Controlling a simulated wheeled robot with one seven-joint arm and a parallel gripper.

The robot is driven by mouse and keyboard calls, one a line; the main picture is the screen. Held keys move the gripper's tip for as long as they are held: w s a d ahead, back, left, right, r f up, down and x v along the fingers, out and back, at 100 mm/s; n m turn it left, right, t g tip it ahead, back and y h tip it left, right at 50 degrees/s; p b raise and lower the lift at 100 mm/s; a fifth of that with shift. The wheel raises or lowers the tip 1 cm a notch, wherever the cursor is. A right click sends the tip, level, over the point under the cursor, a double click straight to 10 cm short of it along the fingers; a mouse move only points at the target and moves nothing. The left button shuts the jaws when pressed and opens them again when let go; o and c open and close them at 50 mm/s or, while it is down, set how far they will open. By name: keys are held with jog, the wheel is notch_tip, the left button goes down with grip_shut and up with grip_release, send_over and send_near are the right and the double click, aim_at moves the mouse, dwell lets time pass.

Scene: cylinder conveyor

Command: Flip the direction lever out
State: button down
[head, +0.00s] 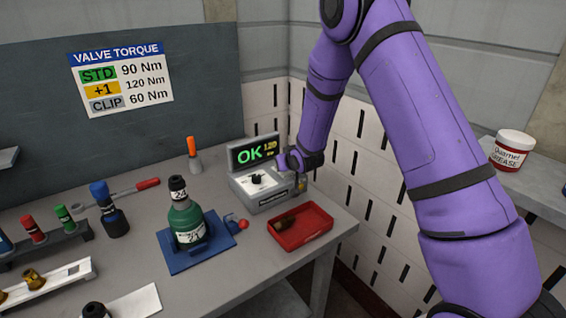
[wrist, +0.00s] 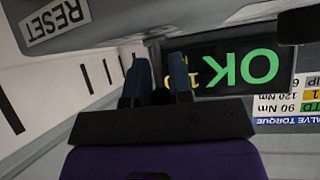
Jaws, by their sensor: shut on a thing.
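A grey box unit (head: 262,192) stands at the back of the bench, with a dark knob on top and a lit display (head: 255,152) reading OK and 120. My gripper (head: 299,172) is at the right end of this unit, partly hidden by my wrist. In the wrist view its two dark blue fingers (wrist: 158,82) are in front of the display (wrist: 240,68), shut on a small dark part. This part looks like the direction lever, but the fingers mostly hide it. I cannot tell which way it is turned. A RESET label (wrist: 55,22) is at upper left.
A red tray (head: 323,215) with a brownish piece is at the bench's right edge. A green bottle-shaped body (head: 186,222) stands on a blue base, with a red ball (head: 243,224) beside it. A slotted wall is close on the right.

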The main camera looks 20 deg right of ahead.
jog(key=shift+s+d+f+t+y, duration=0.15)
jog(key=shift+s+t, duration=0.1)
jog(key=shift+t, duration=0.4)
jog(key=shift+s+f+t+y, duration=0.1)
jog(key=shift+s+t+y, duration=0.1)
jog(key=shift+t, duration=0.45)
jog(key=c, duration=1.1)
grip_release()
jog(key=shift+r, duration=0.1)
